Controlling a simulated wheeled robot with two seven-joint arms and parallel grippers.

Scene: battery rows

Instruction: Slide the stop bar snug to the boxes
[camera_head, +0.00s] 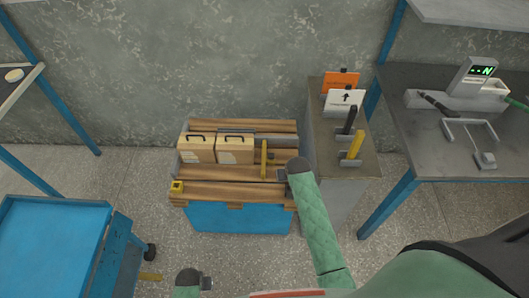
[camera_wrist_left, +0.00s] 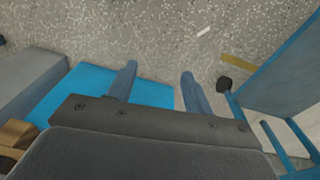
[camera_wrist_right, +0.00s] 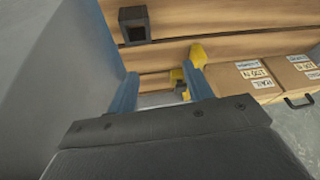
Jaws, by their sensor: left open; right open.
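The yellow stop bar (camera_head: 264,160) stands on the wooden slats, just right of two tan boxes (camera_head: 197,149) (camera_head: 235,149) with dark handles. A narrow gap shows between the bar and the right-hand box. My right gripper (camera_head: 283,176) is open, to the right of the bar and near it. In the right wrist view, yellow parts of the bar (camera_wrist_right: 198,54) show at and behind the right finger, and the labelled boxes (camera_wrist_right: 252,78) lie to the right. I cannot tell whether the finger touches the bar. My left gripper (camera_head: 207,284) is open and empty, low over the floor.
The slatted pallet (camera_head: 205,190) rests on a blue base (camera_head: 235,218), with a small yellow block (camera_head: 177,187) at its front left corner. A grey cabinet (camera_head: 345,170) stands close on the right, holding cards and upright handles. A blue cart (camera_head: 50,240) is front left.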

